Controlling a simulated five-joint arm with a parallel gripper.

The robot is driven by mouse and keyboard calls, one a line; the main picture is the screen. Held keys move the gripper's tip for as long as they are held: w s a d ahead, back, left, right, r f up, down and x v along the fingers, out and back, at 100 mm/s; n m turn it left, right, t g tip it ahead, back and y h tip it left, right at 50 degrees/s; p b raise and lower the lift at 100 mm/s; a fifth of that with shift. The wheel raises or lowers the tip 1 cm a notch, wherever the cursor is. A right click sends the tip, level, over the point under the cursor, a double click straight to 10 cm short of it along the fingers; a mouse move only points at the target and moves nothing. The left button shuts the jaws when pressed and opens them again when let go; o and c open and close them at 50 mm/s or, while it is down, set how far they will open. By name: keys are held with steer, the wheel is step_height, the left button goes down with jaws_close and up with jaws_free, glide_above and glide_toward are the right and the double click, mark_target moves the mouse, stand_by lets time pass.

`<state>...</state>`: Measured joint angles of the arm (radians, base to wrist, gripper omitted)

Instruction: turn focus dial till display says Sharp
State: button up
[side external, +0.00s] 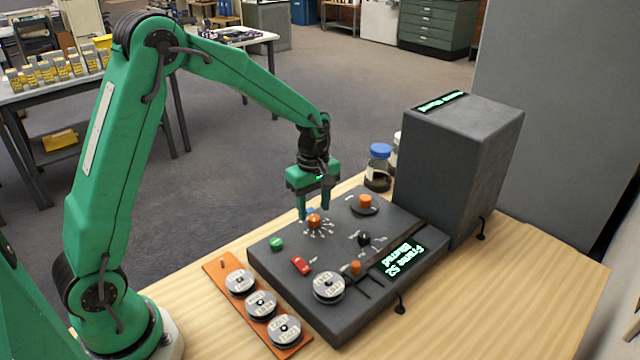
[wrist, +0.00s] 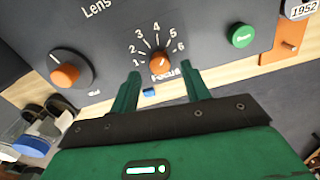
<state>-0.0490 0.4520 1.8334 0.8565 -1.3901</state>
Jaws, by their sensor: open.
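The focus dial (wrist: 160,60) is a small orange knob with marks 1 to 6 around it and the word Focus beside it in the wrist view. In the side view the same orange knob (side external: 314,221) sits on the dark panel (side external: 335,215). Its exact setting is hard to read. My gripper (side external: 314,212) is open, pointing down over the dial. In the wrist view its green fingers (wrist: 161,72) lie to either side of the knob, with nothing gripped; contact cannot be told. The display (side external: 402,258) shows green text, upside down, reading Frame 52 and Blurred.
Another orange knob (side external: 365,201) stands behind the dial. A green Down button (side external: 277,243), red switch (side external: 301,264), black knob (side external: 364,239) and orange slider (side external: 355,268) are nearby. A tall grey box (side external: 460,165) and blue-lidded jar (side external: 378,165) stand behind. Reels lie on an orange tray (side external: 222,279).

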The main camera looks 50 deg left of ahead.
mark_target(314, 221)
steer(key=shift+f, duration=1.3)
steer(key=c, duration=1)
steer(key=shift+m, duration=0.3)
steer(key=shift+r+m, duration=0.1)
steer(key=shift+m, duration=2.5)
steer(key=o, duration=1)
